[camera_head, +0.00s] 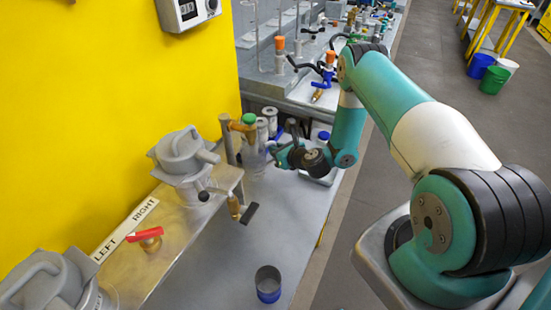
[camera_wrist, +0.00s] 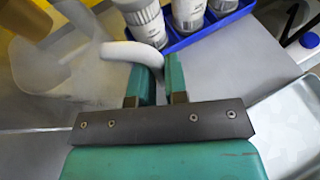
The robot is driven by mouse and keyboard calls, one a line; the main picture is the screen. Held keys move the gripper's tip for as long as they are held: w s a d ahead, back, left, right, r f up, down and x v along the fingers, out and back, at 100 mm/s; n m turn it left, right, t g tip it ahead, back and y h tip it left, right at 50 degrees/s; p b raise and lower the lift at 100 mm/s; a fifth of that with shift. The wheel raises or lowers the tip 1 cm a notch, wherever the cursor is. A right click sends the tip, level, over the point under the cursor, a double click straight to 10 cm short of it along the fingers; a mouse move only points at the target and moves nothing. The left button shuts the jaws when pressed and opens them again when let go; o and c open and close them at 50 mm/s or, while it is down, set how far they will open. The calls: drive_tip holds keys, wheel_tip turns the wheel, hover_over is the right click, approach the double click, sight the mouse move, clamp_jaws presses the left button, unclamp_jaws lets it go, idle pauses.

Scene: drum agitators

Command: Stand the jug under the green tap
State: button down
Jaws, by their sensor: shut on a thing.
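The jug is a pale translucent vessel (camera_head: 255,160) on the left of my gripper in the head view. In the wrist view its body (camera_wrist: 45,75) fills the left side, and its white curved handle (camera_wrist: 135,55) runs between my jaws. My gripper (camera_wrist: 158,78) is shut on that handle; in the head view my gripper (camera_head: 277,155) is at the jug's right. The green tap (camera_head: 249,119) has a green knob on a brass body, just above the jug. A brass-coloured part (camera_wrist: 25,18) shows over the jug in the wrist view. I cannot tell whether the jug's base touches the bench.
A blue tray (camera_wrist: 205,38) with several grey-white bottles (camera_wrist: 188,10) stands close beyond my jaws. A metal tray (camera_wrist: 295,120) lies to the right. A red-handled tap (camera_head: 147,235) and a dark cup (camera_head: 268,282) are nearer. The front bench (camera_head: 215,260) is mostly clear.

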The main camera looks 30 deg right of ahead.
drive_tip(key=shift+w+f+b, duration=0.2)
drive_tip(key=shift+f+b, duration=0.5)
drive_tip(key=shift+f, duration=0.25)
drive_tip(key=shift+w+f+b, duration=0.2)
drive_tip(key=shift+f+b, duration=0.45)
drive_tip(key=shift+f, duration=0.3)
drive_tip(key=c, duration=1.1)
unclamp_jaws()
drive_tip(key=shift+c, duration=0.2)
drive_tip(key=shift+r, duration=0.1)
drive_tip(key=shift+r+p, duration=0.2)
drive_tip(key=shift+p, duration=0.1)
drive_tip(key=v, duration=0.1)
drive_tip(key=b+v, duration=0.1)
drive_tip(key=v, duration=0.3)
drive_tip(key=shift+s+f, duration=0.2)
drive_tip(key=shift+s, duration=0.15)
drive_tip(key=p+v, duration=0.6)
drive_tip(key=p, duration=0.8)
drive_tip(key=shift+r+p, duration=0.35)
drive_tip(key=shift+r, duration=0.05)
